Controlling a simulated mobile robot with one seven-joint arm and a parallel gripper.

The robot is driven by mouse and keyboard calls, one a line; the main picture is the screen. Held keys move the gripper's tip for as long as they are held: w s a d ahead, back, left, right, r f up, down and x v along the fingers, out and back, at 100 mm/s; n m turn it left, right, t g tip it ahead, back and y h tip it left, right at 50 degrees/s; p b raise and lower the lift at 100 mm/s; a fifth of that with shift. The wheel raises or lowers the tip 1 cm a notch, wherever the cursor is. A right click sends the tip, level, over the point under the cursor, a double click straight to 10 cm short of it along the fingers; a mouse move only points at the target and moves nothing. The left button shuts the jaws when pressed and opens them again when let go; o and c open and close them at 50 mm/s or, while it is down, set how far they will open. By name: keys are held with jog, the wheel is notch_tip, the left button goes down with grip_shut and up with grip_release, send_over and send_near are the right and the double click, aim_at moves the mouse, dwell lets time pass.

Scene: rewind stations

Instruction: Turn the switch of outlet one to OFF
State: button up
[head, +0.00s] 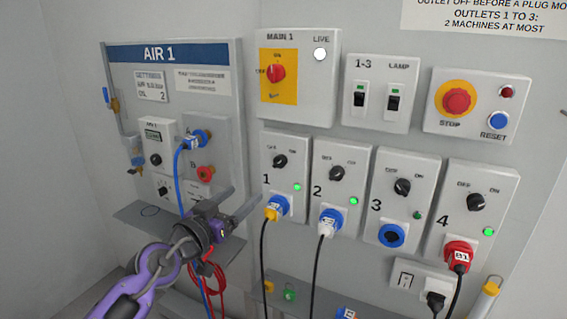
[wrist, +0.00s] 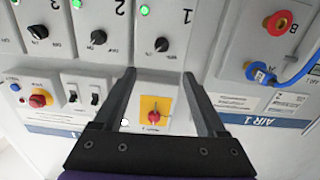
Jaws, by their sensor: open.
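The outlet one box (head: 285,181) is on the wall, with a black rotary switch (head: 280,161) between its OFF and ON marks. Its pointer is too small to read surely. The green lamp (head: 297,187) below it is lit, and a blue plug (head: 277,206) with a yellow part sits in its socket. My gripper (head: 247,195) is open and empty, lower left of this box in the head view. In the wrist view, which is upside down, the outlet one switch (wrist: 162,45) lies just beyond and between the open fingertips (wrist: 159,75), apart from them.
The outlet two switch (head: 337,173) is close on the right. The red main switch (head: 276,73) is above. The AIR 1 panel (head: 224,110) with a blue hose (head: 178,175) stands left of outlet one. Black cables hang below the plugs.

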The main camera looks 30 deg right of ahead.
send_near(277, 163)
jog(key=x, duration=0.9)
jog(key=shift+w+d, duration=0.1)
grip_shut()
dwell(0.3)
